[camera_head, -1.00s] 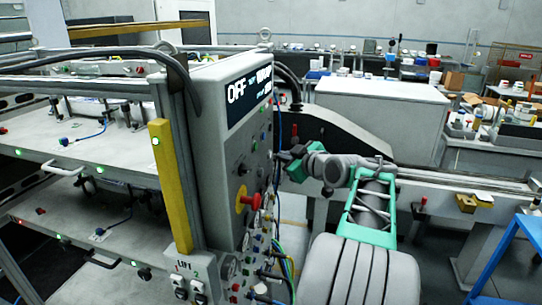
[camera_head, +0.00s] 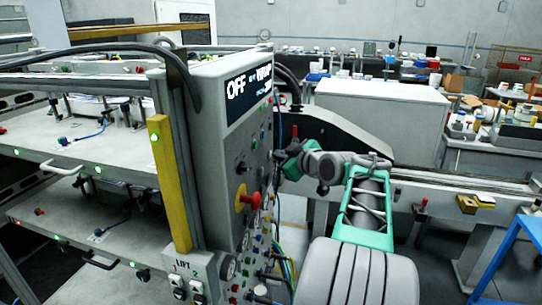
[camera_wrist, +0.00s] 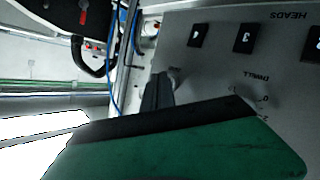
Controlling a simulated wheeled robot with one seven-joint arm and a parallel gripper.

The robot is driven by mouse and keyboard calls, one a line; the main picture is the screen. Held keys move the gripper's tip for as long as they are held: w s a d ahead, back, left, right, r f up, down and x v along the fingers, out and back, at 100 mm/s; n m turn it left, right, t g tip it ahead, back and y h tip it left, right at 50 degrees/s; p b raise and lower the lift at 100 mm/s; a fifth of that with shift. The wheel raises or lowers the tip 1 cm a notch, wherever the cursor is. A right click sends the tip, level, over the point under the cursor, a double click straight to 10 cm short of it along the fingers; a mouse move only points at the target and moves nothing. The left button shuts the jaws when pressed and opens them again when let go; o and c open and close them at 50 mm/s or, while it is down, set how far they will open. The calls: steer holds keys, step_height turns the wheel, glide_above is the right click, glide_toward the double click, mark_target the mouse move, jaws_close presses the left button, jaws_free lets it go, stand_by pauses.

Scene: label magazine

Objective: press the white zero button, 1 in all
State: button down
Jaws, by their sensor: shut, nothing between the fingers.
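The grey control panel (camera_head: 215,160) is seen at a steep angle in the head view, with a dark display reading OFF at its top. I cannot pick out the white zero button in either view; it may be hidden by my gripper or too small to tell. My gripper (camera_head: 280,160) is at the panel's right side, its tips hard to see there. In the wrist view my gripper (camera_wrist: 157,92) is shut and empty, its dark fingers in front of the panel face (camera_wrist: 215,75). I cannot tell whether the tips touch it.
A red mushroom button on a yellow ring (camera_head: 248,199), small coloured buttons and cables crowd the lower panel. A yellow post (camera_head: 170,185) stands at its left edge.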

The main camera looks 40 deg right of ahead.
steer(key=shift+w+a, duration=0.1)
steer(key=shift+w, duration=0.05)
stand_by(0.4)
steer(key=shift+s+d+b, duration=0.45)
steer(key=shift+s, duration=0.2)
steer(key=s+d, duration=0.1)
steer(key=s, duration=0.1)
steer(key=s+d, duration=0.2)
steer(key=shift+b, duration=0.4)
stand_by(0.5)
